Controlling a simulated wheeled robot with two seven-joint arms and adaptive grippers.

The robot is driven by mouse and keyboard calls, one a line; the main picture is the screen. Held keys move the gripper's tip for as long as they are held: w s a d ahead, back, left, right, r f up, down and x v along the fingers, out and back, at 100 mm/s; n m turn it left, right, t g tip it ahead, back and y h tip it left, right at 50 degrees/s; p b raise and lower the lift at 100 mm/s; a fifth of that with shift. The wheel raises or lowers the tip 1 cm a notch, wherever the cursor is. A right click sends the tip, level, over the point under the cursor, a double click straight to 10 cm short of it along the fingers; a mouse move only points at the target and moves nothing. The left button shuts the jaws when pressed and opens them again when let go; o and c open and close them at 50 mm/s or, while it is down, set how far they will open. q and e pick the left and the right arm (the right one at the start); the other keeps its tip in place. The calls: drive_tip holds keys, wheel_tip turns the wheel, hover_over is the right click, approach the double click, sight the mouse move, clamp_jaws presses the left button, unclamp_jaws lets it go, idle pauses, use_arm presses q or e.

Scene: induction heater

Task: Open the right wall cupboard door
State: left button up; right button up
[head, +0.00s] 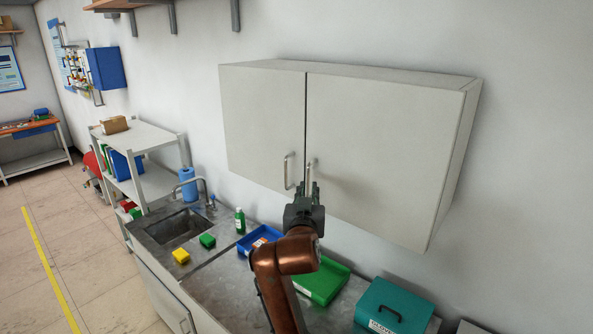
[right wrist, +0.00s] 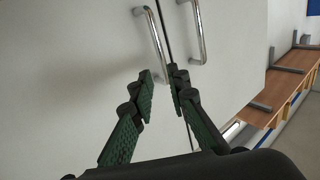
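The wall cupboard has a pale grey right door (head: 385,150) and a left door (head: 262,125), both shut with a thin seam between them. The right door's metal bar handle (head: 309,172) stands near the seam; in the right wrist view it is the left of two handles (right wrist: 152,42). My right gripper (head: 312,188) is just below this handle in the head view. In the right wrist view its green fingers (right wrist: 161,82) are apart, with the handle's lower end close to or between their tips. Contact cannot be told. My left gripper is not in view.
The left door's handle (head: 287,171) is close beside the right one. Below, the metal counter (head: 218,278) holds a sink (head: 180,227), a green bottle (head: 240,220), a blue tray (head: 259,240), a green tray (head: 325,284) and a teal box (head: 393,306).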

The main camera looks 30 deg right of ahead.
sight(308, 177)
drive_tip(key=shift+x, duration=0.95)
drive_tip(key=p+x, duration=0.1)
drive_tip(key=x, duration=0.2)
drive_tip(key=shift+r+p, duration=0.3)
drive_tip(key=shift+p, duration=0.05)
drive_tip(key=x, duration=0.3)
drive_tip(key=shift+w+a+f+p, duration=0.2)
drive_tip(key=shift+p, duration=0.15)
drive_tip(key=shift+d, duration=0.15)
drive_tip(key=c, duration=0.3)
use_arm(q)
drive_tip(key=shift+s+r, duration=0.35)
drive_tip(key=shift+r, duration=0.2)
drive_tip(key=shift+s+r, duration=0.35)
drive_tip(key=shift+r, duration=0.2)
use_arm(e)
clamp_jaws()
